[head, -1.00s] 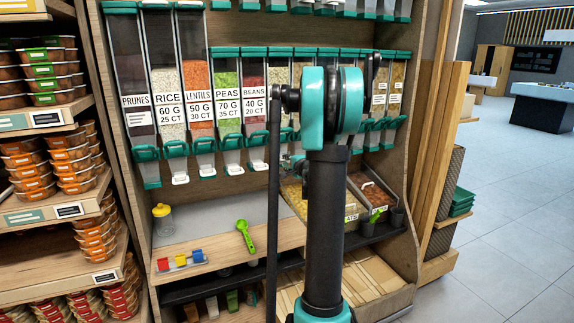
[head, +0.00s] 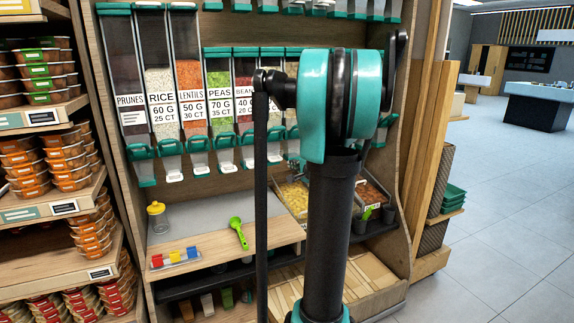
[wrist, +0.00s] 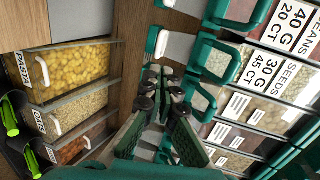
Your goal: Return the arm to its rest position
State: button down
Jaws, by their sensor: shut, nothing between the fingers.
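My arm (head: 325,225) stands upright in the middle of the head view, with its teal elbow joint at the top. It covers part of the dispenser shelf, and my gripper cannot be made out clearly behind it. In the wrist view my gripper (wrist: 165,88) shows its dark fingers with green pads, close together and with nothing held. The fingers are in front of the shelf, between the bulk bins and the dispensers. Whether they touch anything I cannot tell.
Dispensers (head: 188,90) line the shelf back; a pasta bin (wrist: 75,68) is at left in the wrist view. A green scoop (head: 238,233), a yellow-lidded jar (head: 157,218) and coloured blocks (head: 176,258) are on the counter. Packed food shelves stand left; open floor (head: 500,220) is right.

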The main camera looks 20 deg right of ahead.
jog(key=shift+s, duration=0.2)
jog(key=s+a+f+n+g+y, duration=0.1)
jog(key=s+a+f+n+g, duration=0.1)
jog(key=s+a+f+n, duration=0.3)
jog(key=s+a+f+n+g+y, duration=0.1)
jog(key=s+a+f+g, duration=0.1)
jog(key=s+a, duration=0.35)
jog(key=s+a+f+n+g+y, duration=0.1)
jog(key=s+a+f+n+g, duration=0.2)
jog(key=a, duration=0.5)
jog(key=s+a+f+n+g+h, duration=0.1)
jog(key=s+f+n, duration=0.3)
jog(key=s, duration=0.5)
jog(key=s+f+n+g+h, duration=0.3)
jog(key=s+f+n, duration=0.1)
jog(key=s+f, duration=0.3)
jog(key=shift+s+a, duration=0.4)
jog(key=shift+s, duration=0.8)
